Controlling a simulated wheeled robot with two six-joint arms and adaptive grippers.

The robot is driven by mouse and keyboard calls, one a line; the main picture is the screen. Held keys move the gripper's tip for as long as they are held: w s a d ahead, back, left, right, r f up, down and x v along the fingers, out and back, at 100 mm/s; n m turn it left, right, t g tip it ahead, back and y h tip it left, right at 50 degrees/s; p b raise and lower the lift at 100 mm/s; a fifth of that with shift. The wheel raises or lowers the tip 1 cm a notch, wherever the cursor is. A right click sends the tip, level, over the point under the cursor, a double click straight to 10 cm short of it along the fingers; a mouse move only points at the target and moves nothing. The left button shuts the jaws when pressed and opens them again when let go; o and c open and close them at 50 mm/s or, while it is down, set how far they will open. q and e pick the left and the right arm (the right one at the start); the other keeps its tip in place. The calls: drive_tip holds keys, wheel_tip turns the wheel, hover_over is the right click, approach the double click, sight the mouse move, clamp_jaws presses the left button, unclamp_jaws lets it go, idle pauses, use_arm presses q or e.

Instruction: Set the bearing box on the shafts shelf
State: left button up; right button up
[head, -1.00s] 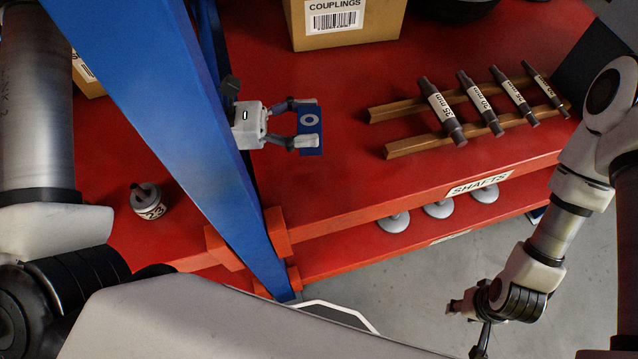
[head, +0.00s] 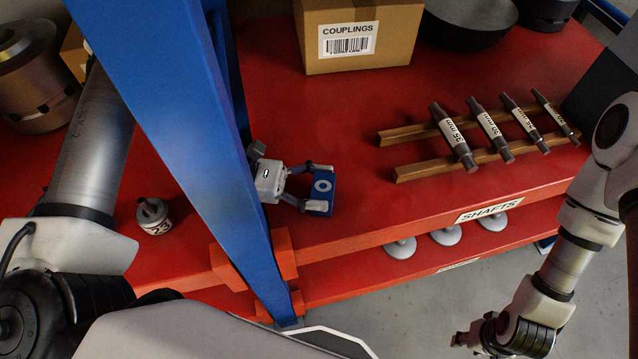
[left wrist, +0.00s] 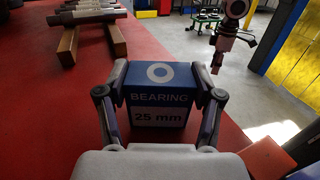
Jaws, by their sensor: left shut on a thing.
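The bearing box (head: 322,187) is small and blue with a white ring on it. In the left wrist view the bearing box (left wrist: 158,97) reads "BEARING 25 mm". My left gripper (head: 318,188) is shut on it, one finger on each side. The box is over the red shafts shelf (head: 400,222), left of the shafts and near the front edge. I cannot tell whether its underside touches the shelf. My right gripper (head: 468,340) is low at the right, in front of the shelf, away from the box; its fingers are too small to read.
Several shafts (head: 453,137) lie on two wooden rails (head: 420,170). A couplings carton (head: 362,55) stands behind. A blue upright (head: 190,140) stands left of the box, close to my left arm. A small weight marked 23 (head: 154,215) sits left of the upright. The red surface around the box is clear.

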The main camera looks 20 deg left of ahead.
use_arm(q)
drive_tip(key=o, duration=1)
drive_tip(key=shift+r, duration=0.1)
drive_tip(key=a, duration=0.4)
drive_tip(key=s+a, duration=0.1)
drive_tip(key=a, duration=0.2)
drive_tip(key=s+a, duration=0.1)
drive_tip(key=a, duration=0.3)
drive_tip(key=shift+s+a+b, duration=0.2)
drive_tip(key=shift+a+b, duration=0.15)
